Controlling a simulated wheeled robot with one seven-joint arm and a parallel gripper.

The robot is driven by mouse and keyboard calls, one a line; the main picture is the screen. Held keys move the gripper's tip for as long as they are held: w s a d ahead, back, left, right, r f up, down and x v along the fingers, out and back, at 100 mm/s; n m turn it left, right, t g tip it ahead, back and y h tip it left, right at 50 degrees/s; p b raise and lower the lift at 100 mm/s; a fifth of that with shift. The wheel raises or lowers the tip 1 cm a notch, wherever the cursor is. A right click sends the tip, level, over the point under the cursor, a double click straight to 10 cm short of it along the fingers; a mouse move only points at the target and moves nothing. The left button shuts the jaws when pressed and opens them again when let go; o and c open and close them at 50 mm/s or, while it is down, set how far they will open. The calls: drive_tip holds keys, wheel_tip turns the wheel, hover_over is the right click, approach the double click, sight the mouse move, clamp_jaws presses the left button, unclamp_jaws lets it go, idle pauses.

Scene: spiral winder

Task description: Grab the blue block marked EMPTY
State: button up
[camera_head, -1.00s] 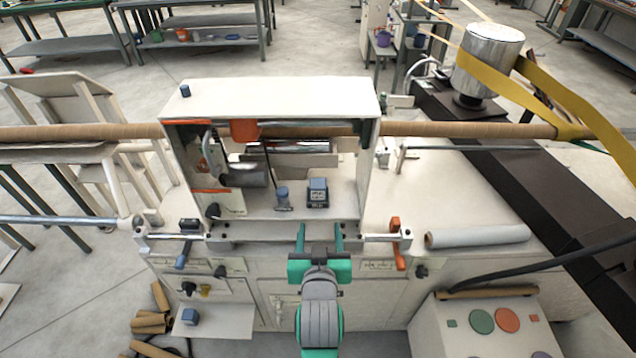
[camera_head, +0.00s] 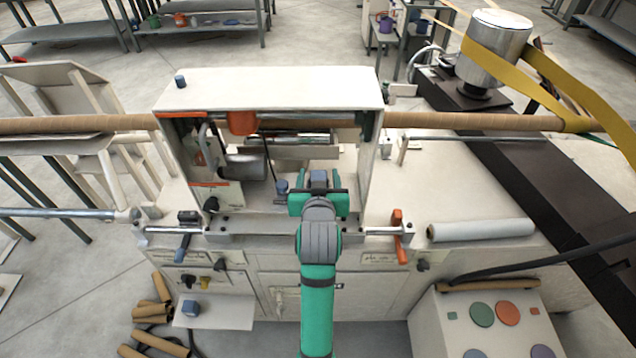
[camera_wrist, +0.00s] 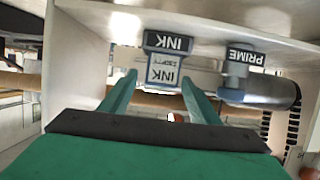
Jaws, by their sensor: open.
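A blue block (camera_head: 318,180) sits on the floor of the open white housing. In the wrist view, this block (camera_wrist: 164,62) has a dark face reading INK and a pale face with INK and small lettering that looks like EMPTY. My gripper (camera_head: 318,196) is open and has reached into the housing's front; it partly hides the block in the head view. In the wrist view, the green fingers of my gripper (camera_wrist: 160,80) point at the block, one towards each side. I cannot tell whether the tips are beside it or just short of it. Nothing is held.
A smaller blue piece marked PRIME (camera_wrist: 242,64) stands close beside the block; the head view also shows it (camera_head: 282,187). A grey cylinder (camera_head: 243,165) is further left. The white housing's roof (camera_head: 270,90) overhangs. An orange-handled lever (camera_head: 398,232) is at front right.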

sight(318, 171)
drive_tip(key=shift+f+x, duration=0.1)
drive_tip(key=shift+x, duration=1.1)
drive_tip(key=shift+f+x, duration=0.15)
drive_tip(key=shift+x, duration=1.05)
drive_tip(key=shift+s, duration=0.1)
drive_tip(key=shift+c, duration=0.7)
drive_tip(key=c, duration=1)
